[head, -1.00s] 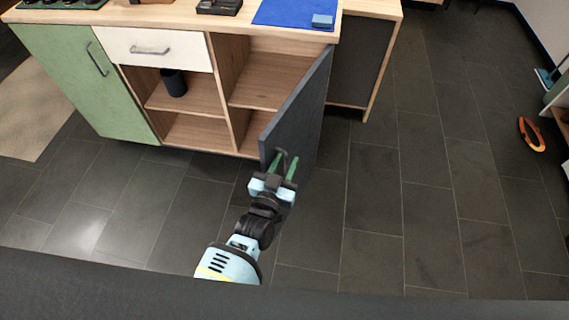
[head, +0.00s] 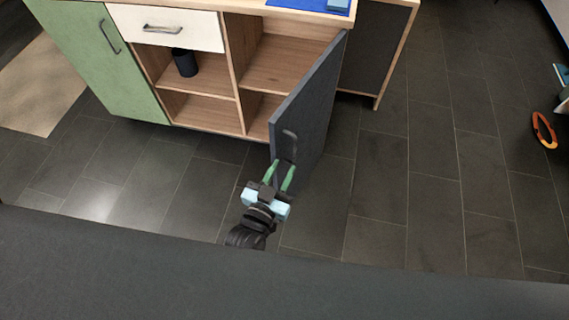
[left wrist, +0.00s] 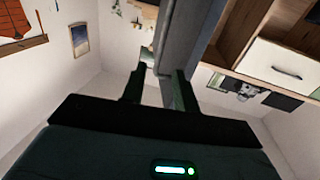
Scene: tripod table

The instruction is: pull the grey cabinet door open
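The grey cabinet door (head: 305,110) stands swung wide out from the cabinet's right side, and the shelves behind it show. Its bar handle (head: 290,137) is near the door's free edge. The handle also shows in the left wrist view (left wrist: 162,45), beyond the fingertips. My left gripper (head: 282,167) is just below and in front of the handle. Whether a finger touches the door is unclear. My right gripper is not in view.
The cabinet has a green door (head: 95,60) at left, a white drawer (head: 165,27) and open shelves with a dark cup (head: 185,62). The dark tiled floor (head: 400,190) is free to the right. An orange ring-shaped thing (head: 544,130) lies at far right.

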